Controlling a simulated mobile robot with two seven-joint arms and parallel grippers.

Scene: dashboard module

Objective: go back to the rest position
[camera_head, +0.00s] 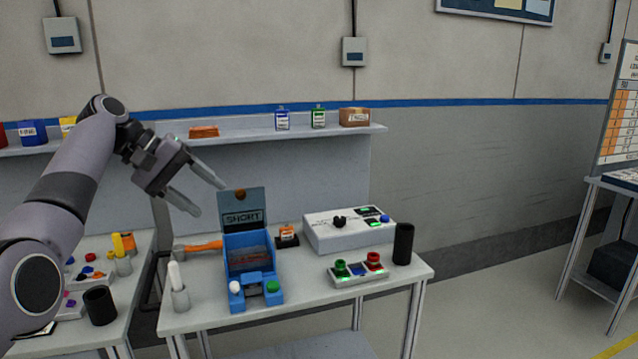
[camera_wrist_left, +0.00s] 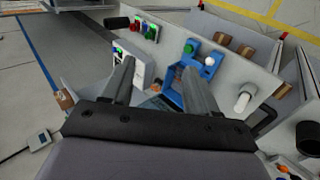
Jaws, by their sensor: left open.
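My left gripper (camera_head: 208,194) is raised over the left part of the workbench, its two fingers spread apart with nothing between them. In the left wrist view the open fingers (camera_wrist_left: 158,92) point down toward the bench. The blue box (camera_head: 250,262) stands on the bench below and right of the gripper, with its lid up and marked SHORT. It also shows in the left wrist view (camera_wrist_left: 188,62), partly hidden by a finger. My right gripper is in neither view.
The bench (camera_head: 208,318) holds a white control box (camera_head: 347,228), a button panel (camera_head: 357,269), a black cylinder (camera_head: 403,244) and an orange-handled hammer (camera_head: 200,246). A wall shelf (camera_head: 260,134) with small boxes runs behind the gripper. Open floor lies to the right.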

